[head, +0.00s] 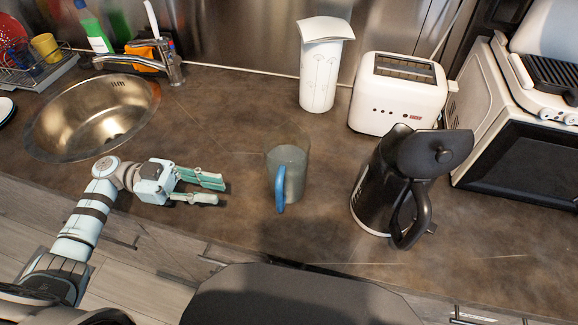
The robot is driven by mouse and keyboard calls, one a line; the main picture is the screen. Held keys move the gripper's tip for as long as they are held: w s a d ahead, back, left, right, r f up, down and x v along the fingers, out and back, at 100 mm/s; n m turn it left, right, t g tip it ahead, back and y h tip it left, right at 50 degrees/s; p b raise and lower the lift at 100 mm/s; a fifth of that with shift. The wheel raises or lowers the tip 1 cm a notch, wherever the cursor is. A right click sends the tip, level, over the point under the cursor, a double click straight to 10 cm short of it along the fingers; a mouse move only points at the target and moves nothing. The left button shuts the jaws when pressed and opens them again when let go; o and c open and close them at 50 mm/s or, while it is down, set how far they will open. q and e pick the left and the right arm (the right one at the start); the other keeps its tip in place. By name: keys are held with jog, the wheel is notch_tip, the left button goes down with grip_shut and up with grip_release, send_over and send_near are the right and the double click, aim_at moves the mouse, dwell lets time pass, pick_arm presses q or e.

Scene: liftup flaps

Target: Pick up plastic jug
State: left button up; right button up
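The plastic jug (292,172) is translucent grey with a blue handle. It stands upright on the brown countertop (240,140) in the head view, its handle facing the front edge. My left gripper (219,191) is low over the counter to the left of the jug. Its green fingers are apart and point right towards the jug, with a clear gap between fingertips and jug. Nothing is between the fingers. My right gripper does not show.
A black kettle (375,190) stands right of the jug. A white toaster (399,95), a paper-topped white canister (319,75) and a white oven (520,120) are behind. A round sink (90,112) is at the left. The counter between gripper and jug is clear.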

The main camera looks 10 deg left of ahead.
aim_at(280, 208)
pick_arm(q)
jog(key=shift+d, duration=0.3)
jog(key=d+p, duration=0.1)
jog(key=d, duration=0.3)
jog(key=d+p, duration=0.1)
jog(key=d, duration=0.4)
jog(key=d+p, duration=0.1)
jog(key=d, duration=0.4)
jog(key=shift+w+r, duration=0.2)
jog(key=shift+w, duration=0.1)
grip_shut()
